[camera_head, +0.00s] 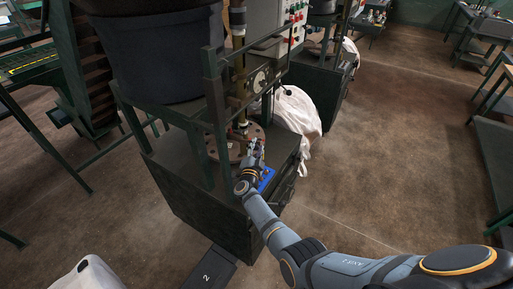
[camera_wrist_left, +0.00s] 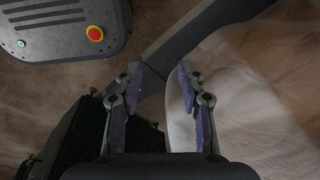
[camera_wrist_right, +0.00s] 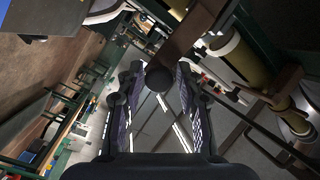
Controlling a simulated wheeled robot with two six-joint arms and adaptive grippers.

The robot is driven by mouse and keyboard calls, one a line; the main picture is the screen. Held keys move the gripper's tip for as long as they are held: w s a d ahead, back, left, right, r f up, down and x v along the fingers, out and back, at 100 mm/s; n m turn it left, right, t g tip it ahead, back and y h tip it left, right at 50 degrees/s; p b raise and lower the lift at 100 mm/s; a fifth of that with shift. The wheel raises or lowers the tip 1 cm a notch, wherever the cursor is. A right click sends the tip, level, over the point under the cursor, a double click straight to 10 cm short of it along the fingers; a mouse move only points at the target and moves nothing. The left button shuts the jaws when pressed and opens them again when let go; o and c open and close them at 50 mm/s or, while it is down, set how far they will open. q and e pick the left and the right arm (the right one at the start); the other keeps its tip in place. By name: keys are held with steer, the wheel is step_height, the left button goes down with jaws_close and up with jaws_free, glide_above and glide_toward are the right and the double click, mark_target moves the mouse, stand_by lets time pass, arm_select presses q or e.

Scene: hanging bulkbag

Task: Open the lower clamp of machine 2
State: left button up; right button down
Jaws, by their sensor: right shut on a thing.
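Machine 2 stands in the middle of the head view, with a dark box base (camera_head: 205,200) and a floor plate marked 2 (camera_head: 207,276). A round brown flange (camera_head: 222,147) sits on the base under an upright pipe. My right gripper (camera_head: 257,155) is at the flange's right side. In the right wrist view its fingers are shut on the round dark end of a clamp handle (camera_wrist_right: 158,78), whose bar (camera_wrist_right: 192,35) slants to the upper right. The clamp itself is small and partly hidden in the head view. My left gripper (camera_wrist_left: 160,76) is open and empty.
A white bag (camera_wrist_left: 245,75) lies right beside the left gripper. Another white bag (camera_head: 298,112) is behind the machine base. Green frame posts (camera_head: 213,110) stand left of the flange. The floor on the right is clear up to the benches (camera_head: 496,150).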

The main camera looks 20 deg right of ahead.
steer(key=shift+s+f, duration=0.1)
steer(key=shift+f, duration=0.1)
steer(key=c, duration=1.1)
jaws_free()
steer(key=shift+o, duration=0.2)
steer(key=shift+w, duration=0.2)
